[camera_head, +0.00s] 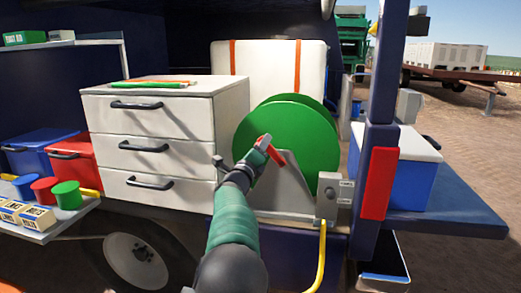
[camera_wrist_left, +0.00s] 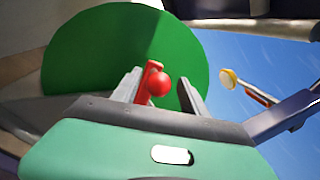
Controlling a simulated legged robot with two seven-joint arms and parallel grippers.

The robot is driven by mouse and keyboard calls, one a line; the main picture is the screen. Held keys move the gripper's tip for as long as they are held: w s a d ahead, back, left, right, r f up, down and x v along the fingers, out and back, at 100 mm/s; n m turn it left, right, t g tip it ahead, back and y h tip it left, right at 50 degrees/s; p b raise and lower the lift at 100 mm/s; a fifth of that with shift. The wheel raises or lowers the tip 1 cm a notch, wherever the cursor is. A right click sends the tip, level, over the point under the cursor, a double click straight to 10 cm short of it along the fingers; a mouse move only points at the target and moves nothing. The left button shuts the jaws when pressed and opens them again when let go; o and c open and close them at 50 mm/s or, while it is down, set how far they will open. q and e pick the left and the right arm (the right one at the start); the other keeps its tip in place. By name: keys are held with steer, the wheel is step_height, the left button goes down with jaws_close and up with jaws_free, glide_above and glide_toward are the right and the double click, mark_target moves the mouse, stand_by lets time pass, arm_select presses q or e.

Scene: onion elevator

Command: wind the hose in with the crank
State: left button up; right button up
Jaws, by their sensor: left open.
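The green hose reel (camera_head: 312,130) stands on a grey bracket (camera_head: 283,188) at the centre of the head view. It fills the upper left of the left wrist view (camera_wrist_left: 85,50). The red crank (camera_head: 265,141) is in front of the reel, partly hidden by my left gripper (camera_head: 262,153). In the left wrist view, the crank's red knob (camera_wrist_left: 159,86) lies between the open fingers of my left gripper (camera_wrist_left: 160,92), with clear space on the right side. A yellow hose (camera_head: 322,258) hangs below the grey box. My right gripper is not in view.
A white drawer cabinet (camera_head: 160,116) stands close to the left of the reel. The grey control box (camera_head: 331,195), a blue post with a red panel (camera_head: 379,183) and a blue-white cooler (camera_head: 408,178) are to the right. Colored spools (camera_head: 66,194) sit at lower left.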

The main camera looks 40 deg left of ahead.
arm_select(q)
steer(key=shift+s+f, duration=0.1)
steer(key=shift+s, duration=0.1)
steer(key=b+v, duration=0.1)
steer(key=v, duration=1.5)
steer(key=shift+s+d, duration=0.15)
